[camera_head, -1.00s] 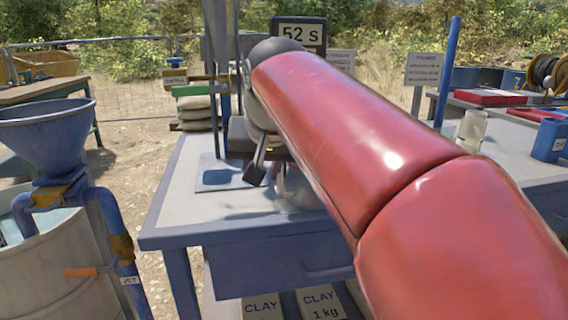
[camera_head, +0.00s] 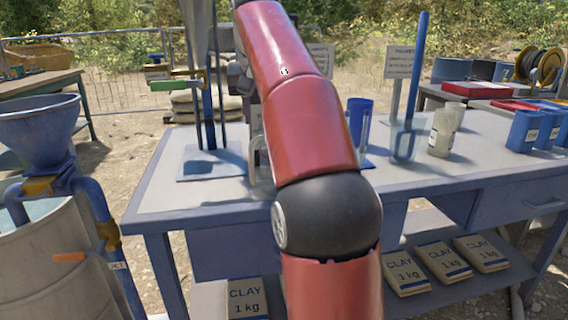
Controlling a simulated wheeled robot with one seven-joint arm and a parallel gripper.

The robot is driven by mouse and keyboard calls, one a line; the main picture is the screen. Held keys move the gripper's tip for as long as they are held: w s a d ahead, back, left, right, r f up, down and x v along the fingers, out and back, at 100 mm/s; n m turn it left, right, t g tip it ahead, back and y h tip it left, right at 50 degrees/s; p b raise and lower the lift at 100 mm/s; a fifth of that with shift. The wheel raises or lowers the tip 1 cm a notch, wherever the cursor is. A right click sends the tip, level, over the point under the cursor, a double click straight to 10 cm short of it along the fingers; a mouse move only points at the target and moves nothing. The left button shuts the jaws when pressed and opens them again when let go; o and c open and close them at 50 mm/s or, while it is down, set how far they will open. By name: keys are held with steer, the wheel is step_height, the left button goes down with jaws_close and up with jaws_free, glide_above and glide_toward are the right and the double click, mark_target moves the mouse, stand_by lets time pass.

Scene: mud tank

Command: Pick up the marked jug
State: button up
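I cannot tell for sure which vessel is the marked jug, as no marking is readable. A clear vessel (camera_head: 262,172) on the blue-grey workbench (camera_head: 160,195) is partly hidden behind the left edge of my red arm. A clear container (camera_head: 406,141) with a tall blue rod stands right of the arm. A blue cup-like vessel (camera_head: 358,113) stands just right of the arm. My arm reaches forward over the bench, and its far end and the gripper's fingers are hidden behind it, so its hold and distance from the vessels do not show.
A stand on a flat plate (camera_head: 212,166) is at the bench's left. A whitish jar (camera_head: 443,132) and several blue containers (camera_head: 523,130) stand to the right. A blue funnel (camera_head: 38,125) sits over a barrel (camera_head: 50,260) at left. Clay bags (camera_head: 405,272) lie below. The bench's front right is clear.

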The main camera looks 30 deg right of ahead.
steer(key=x, duration=0.7)
steer(key=shift+d+f, duration=0.15)
steer(key=shift+f, duration=0.1)
steer(key=shift+c, duration=0.3)
jaws_close()
